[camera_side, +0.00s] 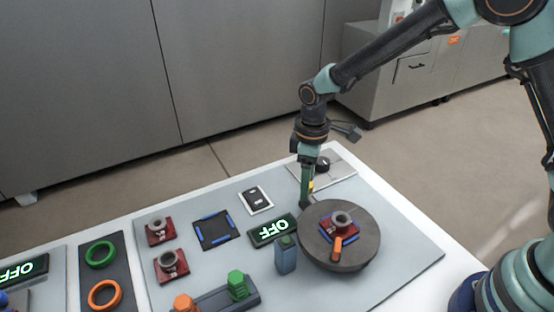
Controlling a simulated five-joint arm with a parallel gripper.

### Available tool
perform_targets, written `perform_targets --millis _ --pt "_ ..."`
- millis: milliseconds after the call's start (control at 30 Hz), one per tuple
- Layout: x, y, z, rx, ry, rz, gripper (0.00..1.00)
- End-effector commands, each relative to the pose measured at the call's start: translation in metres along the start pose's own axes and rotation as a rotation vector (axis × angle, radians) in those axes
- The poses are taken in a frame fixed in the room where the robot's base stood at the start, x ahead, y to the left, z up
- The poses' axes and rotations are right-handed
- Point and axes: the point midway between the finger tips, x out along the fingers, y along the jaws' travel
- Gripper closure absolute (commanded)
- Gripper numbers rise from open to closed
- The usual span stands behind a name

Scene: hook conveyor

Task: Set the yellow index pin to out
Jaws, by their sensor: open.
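A small patch of yellow, which looks like the yellow index pin (311,185), shows right beside my gripper's finger at the back left of the round dark turntable (365,254). My gripper (307,193) points down there with its jaws open. Its fingers hide most of the pin. I cannot tell whether a finger touches it, or how far the pin is in or out. On the turntable, a red block with a grey ring (342,219) sits between blue strips, with an orange peg (338,247) at its front.
A plate with a black knob (322,165) lies behind my gripper. Two red blocks (159,231) (170,266) and a blue-edged square (215,231) lie further left. The board's right front is clear.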

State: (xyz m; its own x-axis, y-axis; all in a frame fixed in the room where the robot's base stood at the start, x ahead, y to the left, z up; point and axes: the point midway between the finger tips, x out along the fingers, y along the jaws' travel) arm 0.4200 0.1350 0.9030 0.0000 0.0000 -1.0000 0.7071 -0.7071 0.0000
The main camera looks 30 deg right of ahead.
Motion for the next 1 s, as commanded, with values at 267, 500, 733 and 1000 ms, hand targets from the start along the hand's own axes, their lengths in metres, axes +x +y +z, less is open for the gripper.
perform_targets --millis 267,500,733,1000 --pt "0.0004 0.0 0.0001 0.0 0.0 0.0 0.53" --pt "0.0001 0.0 0.0 0.0 0.0 0.0 1.0" --pt "-0.0001 0.0 -0.0001 0.0 0.0 0.0 1.0" --pt "-0.0003 0.0001 -0.0002 0.0 0.0 0.0 1.0"
